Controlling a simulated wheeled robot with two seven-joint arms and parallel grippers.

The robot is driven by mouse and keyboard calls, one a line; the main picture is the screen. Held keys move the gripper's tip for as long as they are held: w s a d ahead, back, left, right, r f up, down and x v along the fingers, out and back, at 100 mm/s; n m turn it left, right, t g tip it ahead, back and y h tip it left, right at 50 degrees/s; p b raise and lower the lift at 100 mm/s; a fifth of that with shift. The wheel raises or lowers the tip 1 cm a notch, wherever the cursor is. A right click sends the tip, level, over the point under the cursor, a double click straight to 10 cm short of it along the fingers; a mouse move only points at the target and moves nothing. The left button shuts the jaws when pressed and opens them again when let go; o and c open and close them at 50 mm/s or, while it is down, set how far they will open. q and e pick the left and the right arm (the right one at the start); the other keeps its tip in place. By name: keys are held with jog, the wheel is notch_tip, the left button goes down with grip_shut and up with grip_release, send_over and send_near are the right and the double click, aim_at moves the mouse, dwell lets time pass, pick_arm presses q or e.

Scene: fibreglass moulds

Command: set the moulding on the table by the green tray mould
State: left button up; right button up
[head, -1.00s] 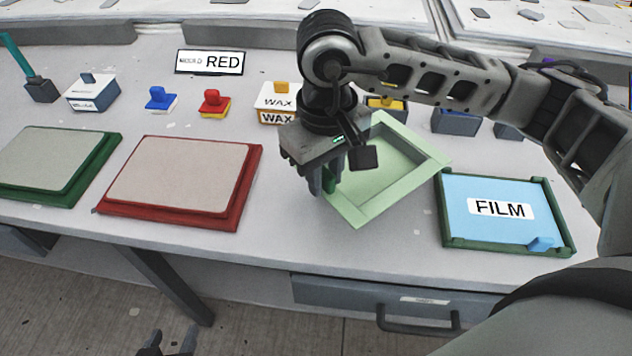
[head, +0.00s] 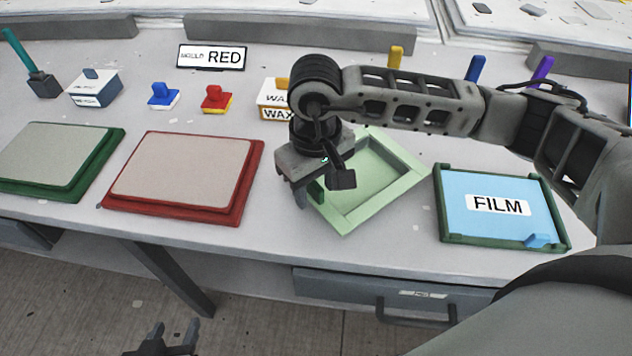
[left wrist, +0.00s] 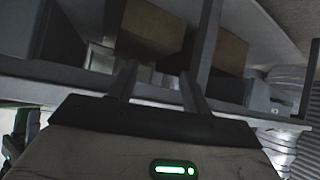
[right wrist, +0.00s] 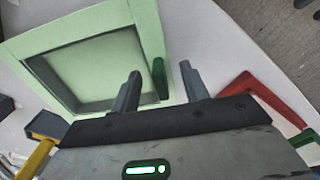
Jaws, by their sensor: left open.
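A pale green tray-shaped moulding (head: 372,205) with a sunken middle lies on the table between the red-edged mould and the FILM tray. A dark green tab (right wrist: 160,78) stands at its edge. My right gripper (head: 312,200) is at this tab; its fingers (right wrist: 160,88) are apart, with the tab between them, nearer one finger. A green-edged mould (head: 112,140) with a grey top is at the far left. The FILM tray (head: 445,238) has a dark green rim and a blue sheet. My left gripper (head: 172,340) is open and empty, low before the table.
The red-edged mould (head: 254,172) is left of my right gripper and shows in the right wrist view (right wrist: 262,92). The left wrist view shows brown boxes (left wrist: 152,28) on a shelf.

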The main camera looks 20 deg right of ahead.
notch_tip(320, 180, up, 11)
jog(key=shift+f+b, duration=0.2)
jog(key=shift+b, duration=0.55)
pick_arm(q)
jog(key=shift+d+f, duration=0.15)
jog(key=shift+d, duration=0.05)
pick_arm(e)
jog(key=shift+r, duration=0.75)
jog(key=shift+s+f, duration=0.1)
